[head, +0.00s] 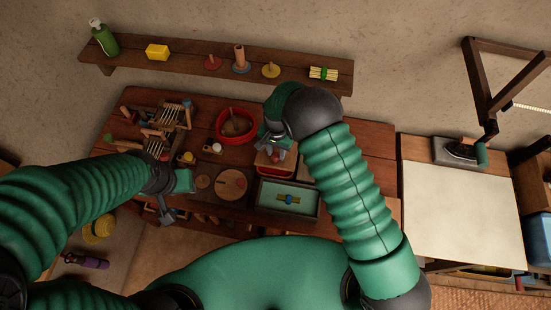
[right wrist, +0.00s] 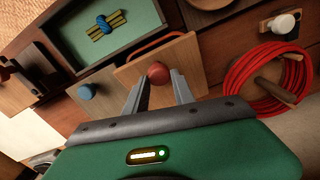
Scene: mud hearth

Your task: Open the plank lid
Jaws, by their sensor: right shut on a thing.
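The plank lid (right wrist: 190,58) is a light wooden board with a round red knob (right wrist: 158,72), seen in the right wrist view. A red rim (right wrist: 160,45) shows along its far edge. My right gripper (right wrist: 160,88) is shut on the red knob, one finger on each side.
A green-lined tray (head: 262,208) with a tied bundle lies in front of the lid. A red coil (right wrist: 240,90) lies beside it. A blue knob (right wrist: 87,91) sits on another board. Tools (head: 160,125) crowd the table's left; a shelf (head: 190,63) runs behind.

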